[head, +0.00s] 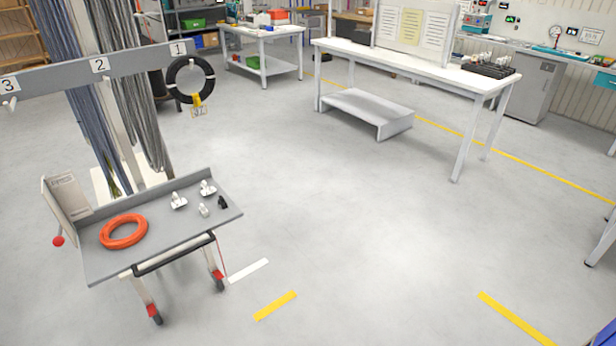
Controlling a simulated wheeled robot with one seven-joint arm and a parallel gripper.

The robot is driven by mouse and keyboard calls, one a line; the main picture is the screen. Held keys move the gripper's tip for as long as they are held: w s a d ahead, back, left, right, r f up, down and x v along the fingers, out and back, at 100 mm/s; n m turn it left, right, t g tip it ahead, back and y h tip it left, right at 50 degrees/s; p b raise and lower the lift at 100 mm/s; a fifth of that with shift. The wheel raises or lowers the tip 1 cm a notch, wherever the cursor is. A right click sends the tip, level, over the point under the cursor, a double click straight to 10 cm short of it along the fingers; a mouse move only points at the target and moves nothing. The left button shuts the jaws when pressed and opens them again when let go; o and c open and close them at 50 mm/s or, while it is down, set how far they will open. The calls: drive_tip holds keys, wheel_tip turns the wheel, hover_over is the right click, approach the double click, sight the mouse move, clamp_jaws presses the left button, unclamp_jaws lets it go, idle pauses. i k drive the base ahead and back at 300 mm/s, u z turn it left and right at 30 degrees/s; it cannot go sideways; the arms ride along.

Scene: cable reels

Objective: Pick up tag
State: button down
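No tag shows clearly enough for me to be sure of it. A black cable coil (172,84) hangs at hook position 1 of the grey numbered rail (135,66). A yellow band (197,99) wraps its lower right side, and a small pale piece with a yellowish outline (199,112) hangs below the band; it may be a tag. On the grey cart (160,237), an orange coil (123,231) lies flat beside several small white parts (178,201) and a small black part (222,202). My gripper is not in view.
Bundles of hanging cables (140,95) stand behind the rail. A white workbench (430,65) with a low step (367,112) under it is at the back right. A smaller white table (262,33) stands further back. The floor in the middle is clear, with yellow and white markings.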

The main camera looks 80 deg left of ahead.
sight(208, 191)
drive_tip(key=u, duration=0.05)
drive_tip(key=k, duration=0.35)
drive_tip(key=u, duration=3)
drive_tip(key=i, duration=0.7)
drive_tip(key=u, duration=0.45)
